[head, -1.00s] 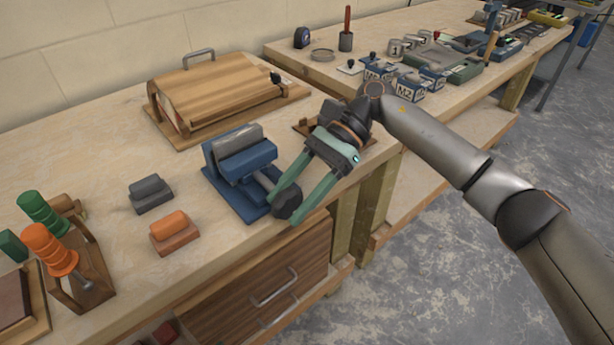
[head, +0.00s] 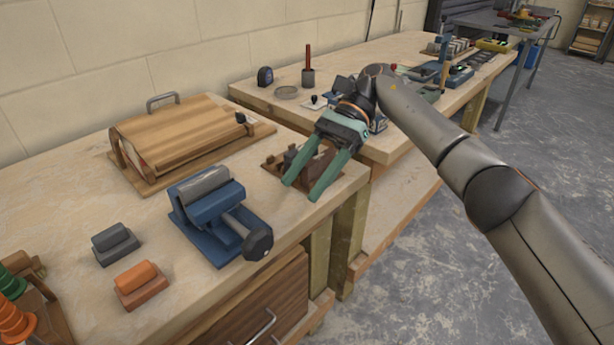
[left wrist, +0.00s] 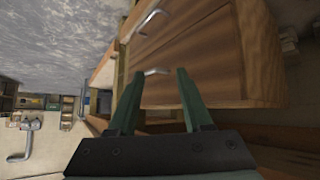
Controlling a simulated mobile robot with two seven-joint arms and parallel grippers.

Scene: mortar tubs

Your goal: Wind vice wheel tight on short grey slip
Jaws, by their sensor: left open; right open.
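A blue vice (head: 208,216) stands near the front edge of the bench, with its dark wheel (head: 258,243) at the front right end of the screw. My right gripper (head: 300,193) is open and empty, to the right of the vice and clear of the wheel, over a small brown wooden stand (head: 309,158). My left gripper (left wrist: 155,105) shows only in the left wrist view, open and empty in front of the drawer fronts. The lower part of the slip is hidden by the jaws.
A dark grey block (head: 115,243) and an orange block (head: 139,284) lie left of the vice. A wooden press-like case (head: 182,140) stands behind it. Orange and green handled tools (head: 14,320) are at lower left. A second bench (head: 400,52) continues at the back right.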

